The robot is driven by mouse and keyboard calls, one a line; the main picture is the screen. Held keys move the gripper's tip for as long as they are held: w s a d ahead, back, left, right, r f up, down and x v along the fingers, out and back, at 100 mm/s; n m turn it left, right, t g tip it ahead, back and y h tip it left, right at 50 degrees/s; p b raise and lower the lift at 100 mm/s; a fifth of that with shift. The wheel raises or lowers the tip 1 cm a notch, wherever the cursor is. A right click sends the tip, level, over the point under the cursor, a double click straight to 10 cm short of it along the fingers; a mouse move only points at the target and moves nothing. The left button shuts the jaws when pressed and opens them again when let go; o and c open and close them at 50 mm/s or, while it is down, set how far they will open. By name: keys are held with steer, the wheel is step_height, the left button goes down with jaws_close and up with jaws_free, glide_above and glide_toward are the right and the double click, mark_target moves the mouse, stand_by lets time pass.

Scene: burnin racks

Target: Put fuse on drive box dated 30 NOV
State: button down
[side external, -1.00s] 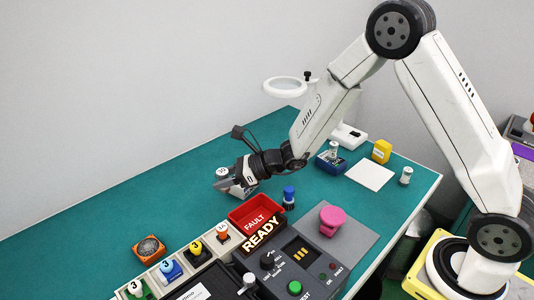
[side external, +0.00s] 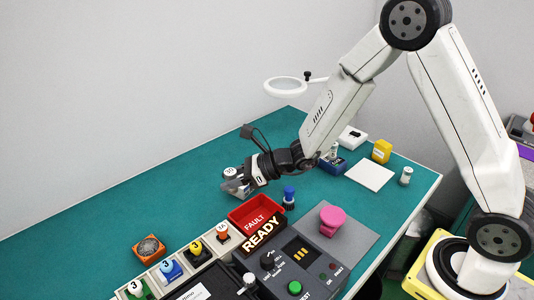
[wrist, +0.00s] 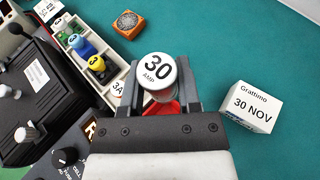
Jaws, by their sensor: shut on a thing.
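My gripper (wrist: 157,92) is shut on a fuse (wrist: 158,70) with a white cap marked "30 AMP". The cap faces the wrist camera, and the fuse's lower part is mostly hidden. The drive box dated 30 NOV (wrist: 252,106) is a small white box marked "Grattimo 30 NOV". It stands on the green mat to the right of my gripper in the wrist view, apart from the fuse. In the side view my gripper (side external: 233,187) holds the fuse (side external: 230,173) behind the red tray. I cannot make out the dated box there.
A red FAULT tray (side external: 256,213) and READY sign (side external: 264,233) stand near my gripper. A rack (side external: 218,244) of coloured fuses and an orange block (side external: 149,247) lie in front. A blue box (side external: 331,165) stands behind.

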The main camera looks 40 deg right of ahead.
steer(key=shift+d+r, duration=0.1)
steer(key=s+d+r, duration=0.2)
steer(key=d, duration=0.3)
steer(key=s+d+r, duration=0.2)
steer(key=d, duration=0.4)
steer(key=shift+m+h, duration=0.3)
steer(key=shift+h, duration=0.1)
steer(key=w+f, duration=0.2)
steer(key=w, duration=0.2)
steer(key=w+f, duration=0.3)
steer(key=w, duration=0.1)
steer(key=w+f, duration=0.2)
steer(key=w, duration=0.2)
steer(key=shift+w+a+f, duration=0.15)
steer(key=shift+a+f, duration=0.05)
steer(key=shift+f, duration=0.2)
steer(key=shift+w+f, duration=0.45)
steer(key=shift+w+f, duration=0.25)
steer(key=shift+f, duration=1.6)
steer(key=shift+f, duration=0.1)
